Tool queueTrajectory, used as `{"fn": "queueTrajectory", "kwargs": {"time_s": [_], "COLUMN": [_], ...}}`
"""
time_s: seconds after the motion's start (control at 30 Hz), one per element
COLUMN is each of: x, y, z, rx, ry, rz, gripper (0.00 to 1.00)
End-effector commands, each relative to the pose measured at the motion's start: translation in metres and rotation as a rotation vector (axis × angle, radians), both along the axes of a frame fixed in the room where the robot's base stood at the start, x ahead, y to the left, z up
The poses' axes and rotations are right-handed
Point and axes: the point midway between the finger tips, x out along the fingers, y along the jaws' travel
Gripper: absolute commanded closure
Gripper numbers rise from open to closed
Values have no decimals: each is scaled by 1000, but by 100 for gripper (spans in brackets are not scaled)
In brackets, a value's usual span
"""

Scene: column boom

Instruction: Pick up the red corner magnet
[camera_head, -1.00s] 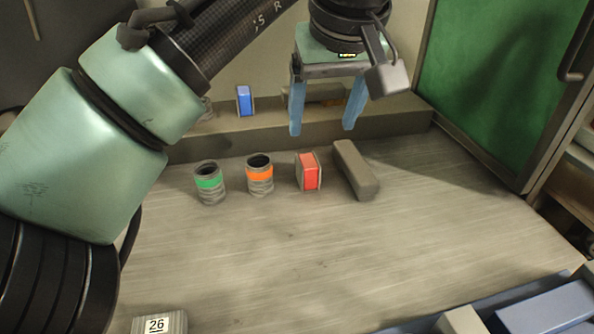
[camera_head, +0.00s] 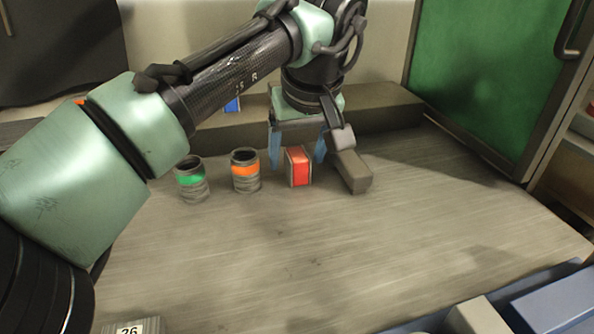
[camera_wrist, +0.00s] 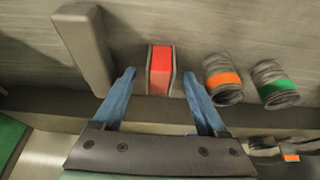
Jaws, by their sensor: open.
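The red corner magnet (camera_head: 299,167) is a small upright block with a red face and grey edges, standing on the bench. It also shows in the wrist view (camera_wrist: 160,70), just ahead of the gap between the fingertips. My gripper (camera_head: 298,158) is open, with its blue fingers to the left and right of the magnet in the head view. In the wrist view my gripper (camera_wrist: 160,75) has nothing between its fingers' inner faces that I can see being touched.
A long grey block (camera_head: 351,172) stands close to the magnet's right. An orange-banded can (camera_head: 245,171) and a green-banded can (camera_head: 191,180) stand to its left. A raised ledge (camera_head: 385,105) runs behind. The bench in front is clear.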

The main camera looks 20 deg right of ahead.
Motion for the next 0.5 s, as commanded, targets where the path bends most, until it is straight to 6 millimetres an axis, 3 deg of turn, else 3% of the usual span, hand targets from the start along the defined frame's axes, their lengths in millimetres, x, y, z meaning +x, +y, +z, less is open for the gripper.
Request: {"fn": "queueTrajectory", "kwargs": {"time_s": [0.13,0.4,0.5], "x": [5,6,6], "y": [0,-1,-1], "z": [-16,-17,-17], "rx": [-1,0,0], "ry": [1,0,0], "rz": [-1,-2,-2], "gripper": [25,25,43]}}
